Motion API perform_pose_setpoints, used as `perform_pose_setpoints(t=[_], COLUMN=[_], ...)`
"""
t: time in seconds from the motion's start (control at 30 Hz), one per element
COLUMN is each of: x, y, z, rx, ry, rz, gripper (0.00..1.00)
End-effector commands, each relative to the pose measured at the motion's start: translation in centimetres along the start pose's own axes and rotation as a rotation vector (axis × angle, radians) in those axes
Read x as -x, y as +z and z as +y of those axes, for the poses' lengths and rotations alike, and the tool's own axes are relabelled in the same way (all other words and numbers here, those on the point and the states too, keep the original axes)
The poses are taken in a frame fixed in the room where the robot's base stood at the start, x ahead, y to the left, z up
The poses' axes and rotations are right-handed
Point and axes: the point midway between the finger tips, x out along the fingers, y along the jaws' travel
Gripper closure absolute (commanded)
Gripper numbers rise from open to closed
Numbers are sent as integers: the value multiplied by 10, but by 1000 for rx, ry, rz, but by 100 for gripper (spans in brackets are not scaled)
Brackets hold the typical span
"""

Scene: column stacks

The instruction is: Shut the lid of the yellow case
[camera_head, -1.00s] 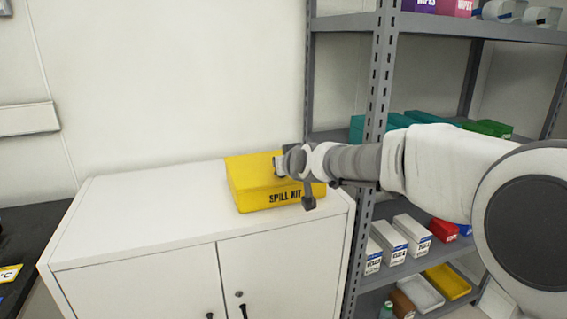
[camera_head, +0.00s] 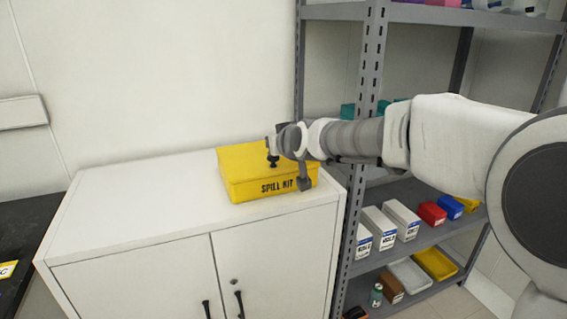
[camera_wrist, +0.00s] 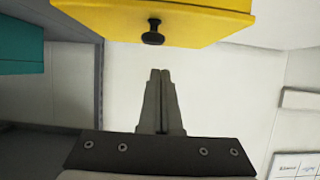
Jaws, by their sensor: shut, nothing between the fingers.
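The yellow case (camera_head: 240,185), marked SPILL KIT, stands on the white cabinet. Its lid (camera_head: 240,158) looks flat and down on the case in the head view; I cannot make out a gap under it. A black knob (camera_head: 272,164) stands on the lid and also shows in the wrist view (camera_wrist: 152,36) against the yellow lid edge (camera_wrist: 200,22). My gripper (camera_head: 271,144) is just above the lid by the knob, partly hidden by my wrist. In the wrist view my gripper (camera_wrist: 160,74) has its fingers together and empty, apart from the knob.
The white cabinet top (camera_head: 130,210) is clear to the left of the case. A grey shelf rack (camera_head: 368,130) with boxes and trays stands close on the right. The wall is behind. A dark surface (camera_head: 25,235) lies at the far left.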

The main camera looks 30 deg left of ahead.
Motion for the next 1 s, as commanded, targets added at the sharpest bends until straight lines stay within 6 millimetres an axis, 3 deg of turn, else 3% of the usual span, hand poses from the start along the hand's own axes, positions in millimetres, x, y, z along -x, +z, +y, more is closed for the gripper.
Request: perform_pose_setpoints(t=[0.5, 0.9, 1.0], x=[54, 64, 69], y=[48, 58, 61], z=[1, 0, 10], rx=[1, 3, 9], ry=[3, 1, 22], rz=[6, 8, -7], gripper=[100, 100, 100])
